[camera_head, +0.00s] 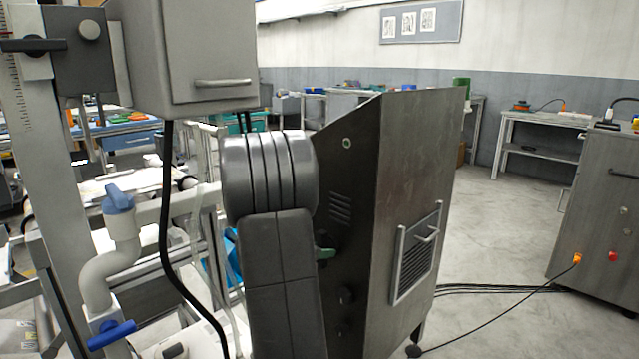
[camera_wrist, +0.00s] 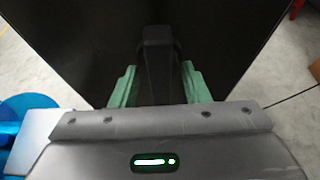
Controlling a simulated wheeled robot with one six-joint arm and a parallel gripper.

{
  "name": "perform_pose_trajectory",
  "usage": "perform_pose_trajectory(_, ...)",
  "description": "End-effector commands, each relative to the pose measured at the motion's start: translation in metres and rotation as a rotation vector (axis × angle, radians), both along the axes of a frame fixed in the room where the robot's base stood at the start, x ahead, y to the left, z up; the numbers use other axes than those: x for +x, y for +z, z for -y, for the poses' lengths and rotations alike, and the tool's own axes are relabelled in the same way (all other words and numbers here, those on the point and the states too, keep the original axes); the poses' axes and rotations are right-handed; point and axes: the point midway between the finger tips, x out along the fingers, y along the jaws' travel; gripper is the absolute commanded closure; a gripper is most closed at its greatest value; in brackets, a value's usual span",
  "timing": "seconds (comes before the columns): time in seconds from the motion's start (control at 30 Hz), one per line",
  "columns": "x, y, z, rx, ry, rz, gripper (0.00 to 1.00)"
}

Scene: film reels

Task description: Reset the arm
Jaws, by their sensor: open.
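My arm (camera_head: 280,270) stands upright in the middle of the head view, in front of a dark metal cabinet (camera_head: 400,190). My gripper (camera_wrist: 158,88) shows in the wrist view with two green fingers apart. A dark upright piece (camera_wrist: 157,50) shows between the fingers, against a dark panel (camera_wrist: 90,40). I cannot tell whether the fingers touch it. In the head view a small green part beside my arm looks like a fingertip; the rest of the gripper is hidden behind the arm.
A grey box (camera_head: 205,50) and a black cable (camera_head: 168,230) are close at the left. Blue-handled pipework (camera_head: 110,250) stands below. A grey cabinet (camera_head: 600,190) with a cord across the floor is at the right. The floor (camera_head: 490,240) between the cabinets is mostly open.

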Motion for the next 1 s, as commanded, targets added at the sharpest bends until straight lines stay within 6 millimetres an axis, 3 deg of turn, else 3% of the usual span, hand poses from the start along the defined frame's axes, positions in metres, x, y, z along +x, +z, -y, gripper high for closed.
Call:
perform_pose_trajectory(0.2, -0.002, 0.000, -0.002, 0.032, 0.001, 0.035, 0.58)
perform_pose_trajectory(0.63, -0.050, 0.032, -0.051, 0.038, 0.004, 0.039, 0.58)
perform_pose_trajectory(1.0, -0.008, 0.000, -0.006, 0.038, -0.005, 0.038, 0.58)
